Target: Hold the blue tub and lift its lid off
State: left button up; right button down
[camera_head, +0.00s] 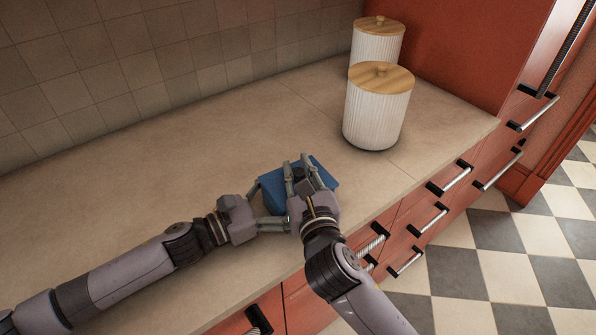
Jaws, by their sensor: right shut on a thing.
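The blue tub (271,190) sits on the beige counter near its front edge, low and box-shaped, and largely hidden behind my grippers. I cannot make out a line between its lid and its body. My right gripper (298,172) comes in from the lower right and reaches over the tub, its fingers shut on a blue part of it; whether that is lid or body is unclear. My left gripper (272,208) is at the tub's near left side, with its fingers spread apart around that corner. Whether it grips the tub is not clear.
Two white ribbed canisters with wooden lids, a nearer one (376,112) and a farther one (377,45), stand at the back right of the counter (130,215). A tiled wall runs behind it. Red drawers with handles lie below the front edge. The counter's left is clear.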

aim_at(298, 171)
jog(key=shift+r, duration=0.9)
jog(key=shift+r, duration=0.1)
jog(key=shift+r, duration=1.9)
pick_arm(q)
jog(key=o, duration=1.6)
jog(key=v, duration=1.1)
jog(key=shift+s+a+f, duration=0.1)
jog(key=shift+s+a, duration=0.25)
jog(key=shift+a, duration=0.1)
